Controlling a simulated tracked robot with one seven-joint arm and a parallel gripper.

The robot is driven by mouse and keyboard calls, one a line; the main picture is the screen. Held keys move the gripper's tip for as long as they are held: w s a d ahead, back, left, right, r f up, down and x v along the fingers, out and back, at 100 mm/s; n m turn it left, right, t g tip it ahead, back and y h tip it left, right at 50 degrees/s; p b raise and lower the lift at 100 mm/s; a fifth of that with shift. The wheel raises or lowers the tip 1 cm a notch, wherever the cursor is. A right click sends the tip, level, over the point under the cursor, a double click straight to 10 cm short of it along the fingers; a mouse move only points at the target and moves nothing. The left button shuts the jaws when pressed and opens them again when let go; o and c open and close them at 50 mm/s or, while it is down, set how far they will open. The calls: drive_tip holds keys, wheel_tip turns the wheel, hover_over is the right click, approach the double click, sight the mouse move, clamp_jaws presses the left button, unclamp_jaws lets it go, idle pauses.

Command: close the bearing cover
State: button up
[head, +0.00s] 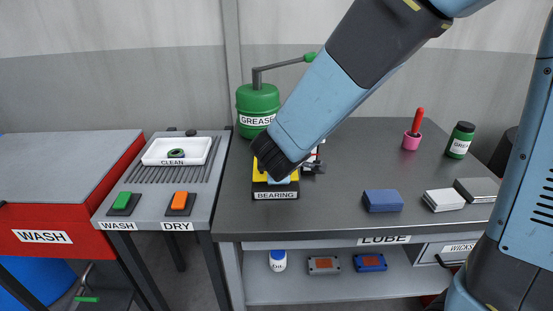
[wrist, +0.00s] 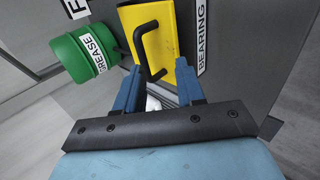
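The yellow bearing cover (wrist: 178,35), with a black bar handle (wrist: 146,42), lies ahead of my gripper in the wrist view. In the head view parts of the yellow cover (head: 260,171) show beside my wrist, above the block labelled BEARING (head: 276,195). My gripper (wrist: 158,68) has its two blue fingers apart, with the lower part of the handle appearing between or just beyond them. I cannot tell whether they touch it. In the head view my wrist hides most of the cover and the bearing, so the cover's angle is unclear.
A green GREASE can (head: 257,105) stands behind the bearing, left of my arm. A blue block (head: 382,200) and a pale block (head: 443,200) lie on the dark bench (head: 330,222) to the right. The bench front between bearing and blue block is clear.

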drive_tip(key=a+v, duration=0.1)
drive_tip(key=v, duration=0.8)
drive_tip(key=shift+d+r, duration=0.4)
drive_tip(key=shift+w, duration=0.1)
drive_tip(key=w+d+r+m+h, duration=0.1)
drive_tip(key=d+r+m, duration=0.15)
drive_tip(key=d, duration=0.25)
drive_tip(key=w+d+r+m+h, duration=0.1)
drive_tip(key=d+m+h, duration=0.15)
drive_tip(key=d, duration=0.35)
drive_tip(key=s+d+r+m+g+y, duration=0.1)
drive_tip(key=s+d+r+m, duration=0.2)
drive_tip(key=s+d+m, duration=0.2)
drive_tip(key=s+d+r+m+g+y, duration=0.1)
drive_tip(key=s+d+r+m+g, duration=0.1)
drive_tip(key=s+d+m, duration=0.4)
drive_tip(key=d+m, duration=0.3)
drive_tip(key=d, duration=0.3)
drive_tip(key=shift+r+g, duration=0.3)
drive_tip(key=shift+r, duration=0.1)
